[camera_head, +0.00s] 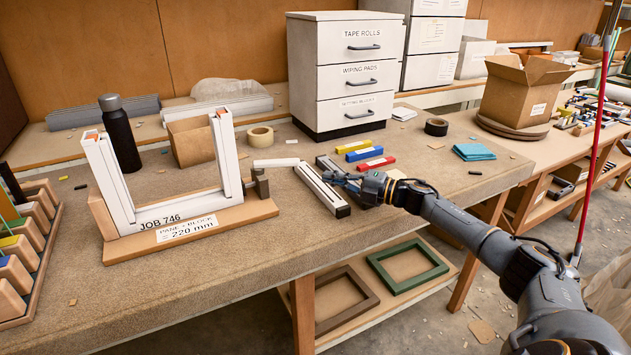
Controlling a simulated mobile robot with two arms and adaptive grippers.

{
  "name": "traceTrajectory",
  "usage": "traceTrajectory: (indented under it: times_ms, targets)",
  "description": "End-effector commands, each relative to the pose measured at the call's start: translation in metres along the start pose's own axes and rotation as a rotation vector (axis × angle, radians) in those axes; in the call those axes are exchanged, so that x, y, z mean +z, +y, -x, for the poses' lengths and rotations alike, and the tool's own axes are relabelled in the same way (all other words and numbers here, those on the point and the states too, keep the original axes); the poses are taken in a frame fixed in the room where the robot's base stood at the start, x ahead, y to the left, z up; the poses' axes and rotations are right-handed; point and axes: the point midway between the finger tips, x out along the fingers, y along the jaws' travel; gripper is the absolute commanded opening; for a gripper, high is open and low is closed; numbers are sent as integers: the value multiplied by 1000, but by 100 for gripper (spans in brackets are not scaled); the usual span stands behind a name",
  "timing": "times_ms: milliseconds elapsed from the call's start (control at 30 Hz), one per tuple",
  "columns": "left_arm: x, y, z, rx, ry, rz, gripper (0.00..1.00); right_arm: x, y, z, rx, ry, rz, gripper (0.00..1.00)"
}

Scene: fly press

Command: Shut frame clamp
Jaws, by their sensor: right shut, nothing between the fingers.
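A dark clamp block (260,182) sits at the base's right end, beside the frame's right upright. A short pale bar (275,162) shows just above the clamp; I cannot tell whether it is the clamp's lever or a loose piece. My right gripper (329,177) is shut and empty, over or beside the white profile (319,188) with a dark end, to the right of the clamp. Contact is unclear. My left gripper is not in view.
Yellow, blue and red blocks (375,163) lie behind my right gripper. A black bottle (121,135), tape roll (260,137) and drawer unit (345,70) stand further back. A rack of blocks (30,240) is at left. The bench front (240,270) is mostly clear.

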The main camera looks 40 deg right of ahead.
Motion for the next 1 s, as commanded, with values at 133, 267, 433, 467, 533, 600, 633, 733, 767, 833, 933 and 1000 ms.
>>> traceTrajectory:
  times_ms: [133,267,433,467,533,600,633,733,767,833,933,1000]
  targets:
    - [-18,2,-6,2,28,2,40,6,-2,17,-1,0,0,0]
    - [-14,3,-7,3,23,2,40,7,0,22,0,2,0,0]
    - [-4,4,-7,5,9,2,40,7,0,23,1,2,0,0]
    - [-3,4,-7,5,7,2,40,7,0,23,1,2,0,0]
    - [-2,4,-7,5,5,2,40,7,0,23,1,2,0,0]
    - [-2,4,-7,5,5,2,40,7,0,23,1,2,0,0]
    - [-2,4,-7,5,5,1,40,7,0,23,1,2,0,0]
    - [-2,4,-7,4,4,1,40,7,0,23,1,2,0,0]
    - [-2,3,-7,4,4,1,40,7,0,23,1,2,0,0]
    - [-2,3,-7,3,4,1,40,7,0,23,1,2,0,0]
    - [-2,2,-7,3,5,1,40,7,0,23,0,2,0,0]
    - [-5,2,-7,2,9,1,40,7,0,23,0,2,0,0]
